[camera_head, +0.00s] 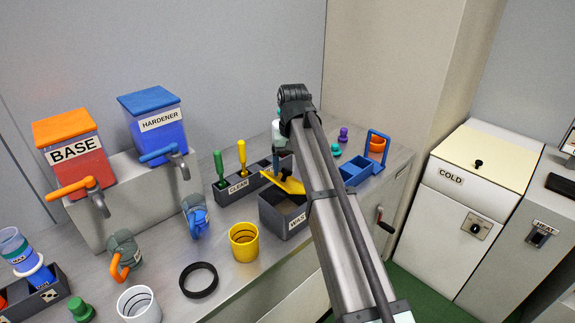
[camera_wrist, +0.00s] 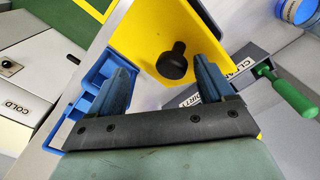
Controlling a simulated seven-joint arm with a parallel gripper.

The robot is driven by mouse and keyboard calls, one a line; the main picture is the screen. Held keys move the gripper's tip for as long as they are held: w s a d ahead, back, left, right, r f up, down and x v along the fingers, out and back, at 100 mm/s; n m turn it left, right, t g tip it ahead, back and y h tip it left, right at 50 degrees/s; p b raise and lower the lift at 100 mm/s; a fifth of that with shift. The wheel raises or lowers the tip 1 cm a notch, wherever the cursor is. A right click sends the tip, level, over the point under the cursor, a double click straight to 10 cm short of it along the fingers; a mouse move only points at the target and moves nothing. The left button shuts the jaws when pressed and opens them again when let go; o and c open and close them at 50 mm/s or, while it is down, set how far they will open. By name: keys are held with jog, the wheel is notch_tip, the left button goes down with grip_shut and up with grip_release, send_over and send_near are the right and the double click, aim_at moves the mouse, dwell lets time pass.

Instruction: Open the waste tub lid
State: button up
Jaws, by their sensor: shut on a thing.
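The waste tub (camera_head: 284,221) is a dark grey box on the bench, its label partly hidden by my arm. Its yellow lid (camera_head: 273,179) is tilted up, and the dark inside of the tub shows beneath it. The lid (camera_wrist: 143,30) fills the upper middle of the wrist view, with its black knob (camera_wrist: 172,63) between my two blue fingers. My gripper (camera_wrist: 165,70) is shut on the knob, though the contact itself is hard to see. In the head view my arm hides most of the gripper and the lid's right side.
A grey rack (camera_head: 236,190) marked CLEAN with green- and yellow-handled tools stands left of the tub. A yellow cup (camera_head: 244,242) is close at its front left. A blue tray (camera_head: 358,172) lies to the right.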

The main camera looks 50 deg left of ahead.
jog(key=shift+w+d, duration=0.1)
jog(key=shift+w, duration=0.3)
jog(key=shift+s, duration=0.1)
jog(key=shift+r, duration=0.15)
jog(key=w+r, duration=0.8)
jog(key=r, duration=0.5)
jog(key=shift+a, duration=0.2)
dwell(1.3)
jog(key=shift+w, duration=0.1)
jog(key=shift+c, duration=0.4)
